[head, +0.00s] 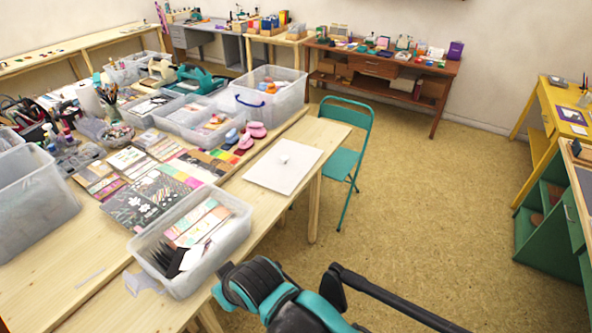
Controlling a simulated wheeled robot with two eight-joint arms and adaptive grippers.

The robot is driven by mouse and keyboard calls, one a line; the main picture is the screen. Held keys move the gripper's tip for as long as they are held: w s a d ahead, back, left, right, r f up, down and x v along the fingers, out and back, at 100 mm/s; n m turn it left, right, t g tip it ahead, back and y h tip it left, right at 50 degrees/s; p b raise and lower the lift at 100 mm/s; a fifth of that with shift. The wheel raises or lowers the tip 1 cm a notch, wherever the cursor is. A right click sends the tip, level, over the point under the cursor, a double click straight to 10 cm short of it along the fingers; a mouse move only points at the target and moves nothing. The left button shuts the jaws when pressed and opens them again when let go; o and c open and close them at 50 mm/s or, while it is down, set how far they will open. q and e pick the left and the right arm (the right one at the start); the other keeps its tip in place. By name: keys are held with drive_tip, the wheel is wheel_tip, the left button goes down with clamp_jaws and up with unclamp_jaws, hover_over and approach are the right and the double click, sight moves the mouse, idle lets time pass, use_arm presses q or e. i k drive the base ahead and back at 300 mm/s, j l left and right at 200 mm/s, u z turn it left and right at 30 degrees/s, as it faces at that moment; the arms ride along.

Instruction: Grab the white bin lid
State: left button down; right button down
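A flat white square lid (268,178) with a small pale knob (284,158) lies on the wooden table near its right edge, in the middle of the head view. It looks level, with nothing stacked on it apart from the knob. A teal and black part of one of my arms (293,306) comes in at the bottom centre, below and apart from the lid. I cannot tell which arm it is.
A clear bin (177,289) of cards stands at the table's front. Pink and blue stamps (248,133) and another clear bin (276,109) lie beyond the lid. A teal folding chair (347,160) stands right of the table. The floor (430,200) further right is clear.

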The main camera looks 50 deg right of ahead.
sight(282, 168)
drive_tip(key=k+z, duration=0.1)
drive_tip(key=z, duration=0.3)
drive_tip(key=k+z, duration=0.1)
drive_tip(key=z, duration=0.35)
drive_tip(key=k+l+z, duration=0.1)
drive_tip(key=z, duration=0.3)
drive_tip(key=i+j+z, duration=0.2)
drive_tip(key=i, duration=0.25)
drive_tip(key=i+j+z, duration=0.2)
drive_tip(key=i, duration=0.25)
